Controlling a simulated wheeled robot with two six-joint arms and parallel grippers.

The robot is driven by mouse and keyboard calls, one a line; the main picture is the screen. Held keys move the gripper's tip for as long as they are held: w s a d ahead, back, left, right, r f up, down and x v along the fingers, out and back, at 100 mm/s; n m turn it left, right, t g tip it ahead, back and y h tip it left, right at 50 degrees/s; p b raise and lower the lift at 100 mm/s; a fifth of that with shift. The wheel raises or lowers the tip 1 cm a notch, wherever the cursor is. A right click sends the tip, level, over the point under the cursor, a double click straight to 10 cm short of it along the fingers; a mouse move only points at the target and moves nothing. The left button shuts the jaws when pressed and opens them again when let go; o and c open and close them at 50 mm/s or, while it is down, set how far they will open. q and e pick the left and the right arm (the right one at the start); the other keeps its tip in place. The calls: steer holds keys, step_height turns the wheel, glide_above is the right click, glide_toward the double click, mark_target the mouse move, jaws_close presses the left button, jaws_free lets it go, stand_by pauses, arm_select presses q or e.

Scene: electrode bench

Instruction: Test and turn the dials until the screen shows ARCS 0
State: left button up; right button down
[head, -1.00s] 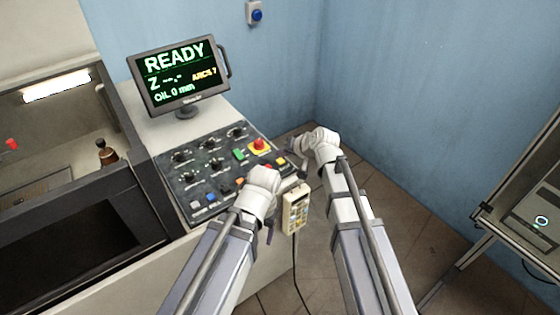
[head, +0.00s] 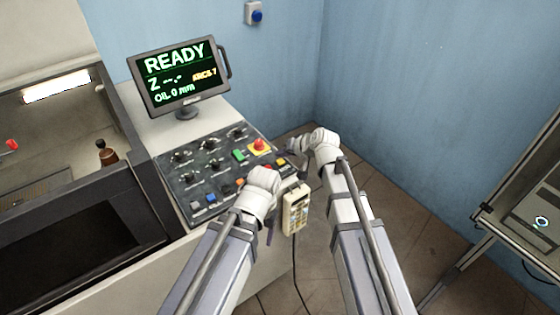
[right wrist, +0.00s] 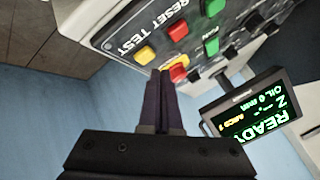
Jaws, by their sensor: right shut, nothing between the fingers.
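The screen (head: 180,75) reads READY, Z --.-, ARCS 7 and OIL 0 mm; it also shows in the right wrist view (right wrist: 249,106). Several black dials (head: 217,165) sit on the dark control panel (head: 172,187). The yellow TEST button (right wrist: 145,54) and the red RESET button (right wrist: 178,32) are on the panel's right side. My right gripper (head: 291,149) is shut and empty, with its fingertips just off the panel's right edge near the yellow button. My left wrist is over the panel's front right corner; its fingers are mostly hidden.
A red emergency stop (head: 258,145) on a yellow base and a green button (head: 239,154) are close to my right fingers. A handheld keypad (head: 296,209) hangs at the panel's right end. A brown bottle (head: 107,154) stands in the machine bay at left.

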mark_target(282, 165)
stand_by(0.6)
steer(key=shift+f+b, duration=0.45)
steer(key=shift+b, duration=0.05)
steer(key=shift+f+b, duration=0.4)
steer(key=shift+f, duration=0.05)
stand_by(0.5)
steer(key=shift+r, duration=0.1)
steer(key=shift+r+p, duration=0.85)
steer(key=shift+p, duration=0.1)
steer(key=shift+r, duration=0.1)
step_height(282, 165, up, 6)
steer(key=p, duration=0.6)
